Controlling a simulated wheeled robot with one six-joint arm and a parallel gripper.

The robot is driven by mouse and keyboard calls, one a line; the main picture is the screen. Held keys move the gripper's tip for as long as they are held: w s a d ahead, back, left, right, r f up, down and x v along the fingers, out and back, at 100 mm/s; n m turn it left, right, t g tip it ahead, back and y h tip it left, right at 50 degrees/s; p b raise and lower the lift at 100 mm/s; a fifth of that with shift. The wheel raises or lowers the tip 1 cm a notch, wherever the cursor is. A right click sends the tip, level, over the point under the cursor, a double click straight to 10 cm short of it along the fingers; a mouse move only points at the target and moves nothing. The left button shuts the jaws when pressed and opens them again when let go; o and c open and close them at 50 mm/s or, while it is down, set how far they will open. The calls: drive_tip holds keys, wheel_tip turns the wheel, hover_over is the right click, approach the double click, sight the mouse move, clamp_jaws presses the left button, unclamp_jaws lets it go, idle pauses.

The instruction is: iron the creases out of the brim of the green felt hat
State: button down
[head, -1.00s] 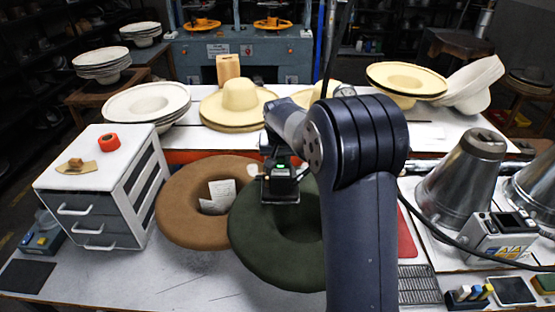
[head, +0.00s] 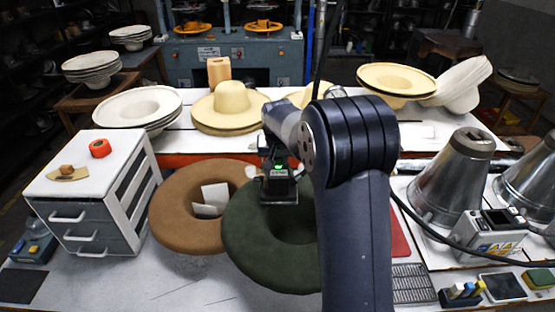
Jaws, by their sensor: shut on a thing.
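The green felt hat (head: 262,250) lies on the worktable in the middle, its brim showing as a wide dark ring. My arm hides its right side. My gripper (head: 278,185) is over the far part of the brim, shut on a dark iron (head: 279,196) whose flat base is at the felt. I cannot tell whether it presses or hovers. Creases in the brim are too faint to make out.
A brown hat (head: 172,222) with paper in its opening lies left, against the green one. A white drawer unit (head: 85,190) stands further left. Metal cones (head: 452,180) and a control box (head: 495,235) with a cable are right. Pale hats (head: 232,108) line the back bench.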

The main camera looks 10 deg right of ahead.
drive_tip(key=shift+w+r+p, duration=0.1)
drive_tip(key=shift+r+p, duration=2.2)
drive_tip(key=shift+r, duration=1.4)
drive_tip(key=shift+f, duration=0.1)
